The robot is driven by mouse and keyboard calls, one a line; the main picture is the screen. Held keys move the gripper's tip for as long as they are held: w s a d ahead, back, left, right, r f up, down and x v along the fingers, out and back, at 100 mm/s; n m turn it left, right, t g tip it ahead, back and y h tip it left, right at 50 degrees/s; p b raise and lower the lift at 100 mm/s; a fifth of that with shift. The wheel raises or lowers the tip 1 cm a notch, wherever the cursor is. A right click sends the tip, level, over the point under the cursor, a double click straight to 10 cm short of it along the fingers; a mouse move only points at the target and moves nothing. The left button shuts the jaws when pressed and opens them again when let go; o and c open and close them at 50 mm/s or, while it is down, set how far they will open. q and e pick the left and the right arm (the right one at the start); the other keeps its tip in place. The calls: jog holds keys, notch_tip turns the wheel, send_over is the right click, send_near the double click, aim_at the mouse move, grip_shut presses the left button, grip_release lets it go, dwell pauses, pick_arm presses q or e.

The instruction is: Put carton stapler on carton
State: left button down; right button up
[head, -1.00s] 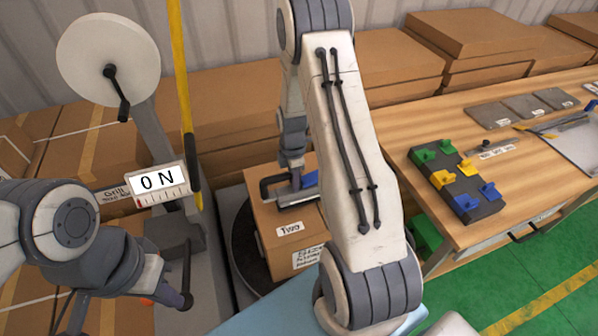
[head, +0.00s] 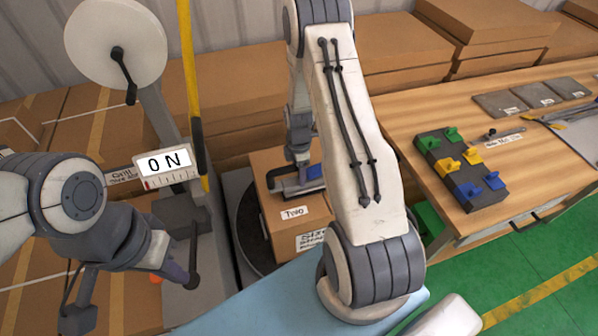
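The carton (head: 265,207), a brown box labelled "Two", stands on a dark round base at the centre. The carton stapler (head: 299,187), blue with a dark handle and a pale lower edge, is at the carton's top face; I cannot tell whether it rests there or is held just above. My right gripper (head: 299,160) points down at the stapler, with its fingers partly hidden behind my arm and too small to tell their opening. My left gripper (head: 180,272) is at the lower left, apart from the carton, and its finger opening is unclear.
A wooden table (head: 400,118) at the right carries a dark block with coloured clips (head: 462,170). Stacked boxes (head: 485,30) line the wall.

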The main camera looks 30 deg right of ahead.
jog(key=shift+r, duration=0.1)
jog(key=shift+r, duration=0.2)
notch_tip(320, 180, up, 11)
jog(key=b, duration=0.3)
jog(key=shift+f, duration=0.1)
jog(key=shift+a+r+b, duration=0.1)
jog(key=shift+r+b, duration=0.2)
jog(key=shift+r, duration=0.2)
jog(key=s+a+r+m, duration=0.2)
jog(key=s+a+r, duration=0.15)
jog(key=a, duration=0.45)
jog(key=s+a+r+m, duration=0.1)
jog(key=s+a+r, duration=0.2)
jog(key=s+a, duration=0.35)
jog(key=s+a+r+m, duration=0.2)
jog(key=s+a+r, duration=0.15)
jog(key=a, duration=0.55)
jog(key=s+a+r+m+y, duration=0.1)
jog(key=s+a+m, duration=0.2)
jog(key=s, duration=0.7)
jog(key=shift+s+r, duration=0.15)
jog(key=shift+a, duration=0.1)
